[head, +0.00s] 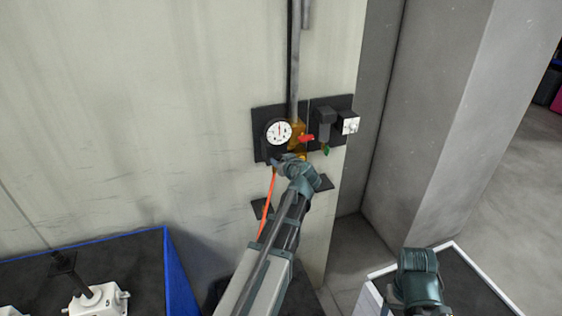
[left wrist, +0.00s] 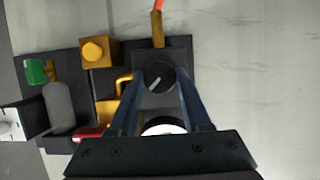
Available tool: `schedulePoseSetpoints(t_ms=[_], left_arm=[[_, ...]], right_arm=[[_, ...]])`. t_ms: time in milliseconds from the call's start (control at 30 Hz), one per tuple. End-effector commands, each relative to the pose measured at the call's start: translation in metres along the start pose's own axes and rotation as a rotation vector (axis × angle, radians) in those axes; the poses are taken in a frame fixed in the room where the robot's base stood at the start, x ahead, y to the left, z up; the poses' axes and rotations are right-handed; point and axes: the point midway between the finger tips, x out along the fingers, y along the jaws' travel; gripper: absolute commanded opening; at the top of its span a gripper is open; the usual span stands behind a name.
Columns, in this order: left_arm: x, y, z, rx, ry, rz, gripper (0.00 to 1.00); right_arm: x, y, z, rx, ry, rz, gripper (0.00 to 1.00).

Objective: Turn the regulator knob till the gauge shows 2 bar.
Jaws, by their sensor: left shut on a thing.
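The regulator knob (left wrist: 159,76) is black and round with a pale pointer line, seen in the left wrist view. My left gripper (left wrist: 161,84) is shut on it, with one finger on each side. In the head view my left gripper (head: 283,161) is just below the gauge and hides the knob. The gauge (head: 278,131) has a white round face and a dark needle that seems to point roughly upward; its figures are too small to read. In the left wrist view only part of the gauge (left wrist: 164,128) shows between the fingers. My right wrist shows at the lower right; its fingers are not clear.
On the dark wall panel, right of the gauge, are a red lever (head: 306,138), a green part (head: 326,149) and a white-faced box (head: 349,123). An orange hose (head: 266,208) hangs below. A blue-edged table (head: 172,262) stands at lower left, a white-rimmed bin (head: 476,262) at lower right.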

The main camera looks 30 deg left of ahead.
Motion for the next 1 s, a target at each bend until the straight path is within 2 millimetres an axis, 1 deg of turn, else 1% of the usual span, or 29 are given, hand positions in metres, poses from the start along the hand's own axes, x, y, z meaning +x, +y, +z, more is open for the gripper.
schedulePoseSetpoints(t_ms=[167, 367, 667, 1000], left_arm=[[0.0, 0.001, 0.001, 0.034, 0.001, -0.013, 0.0], [0.001, 0.003, 0.002, 0.142, 0.0, -0.059, 0.0], [0.002, 0.005, 0.004, 0.395, -0.001, -0.164, 0.0], [0.003, 0.006, 0.006, 0.69, -0.003, -0.287, 0.0]], right_arm=[[0.001, 0.0, 0.0, 0.0, 0.0, 0.0, 0.71], [0.003, 0.0, 0.0, 0.0, 0.0, 0.0, 0.71], [0.012, -0.001, -0.001, 0.001, 0.0, 0.0, 0.71], [0.029, -0.003, -0.002, 0.002, 0.001, 0.0, 0.71]])
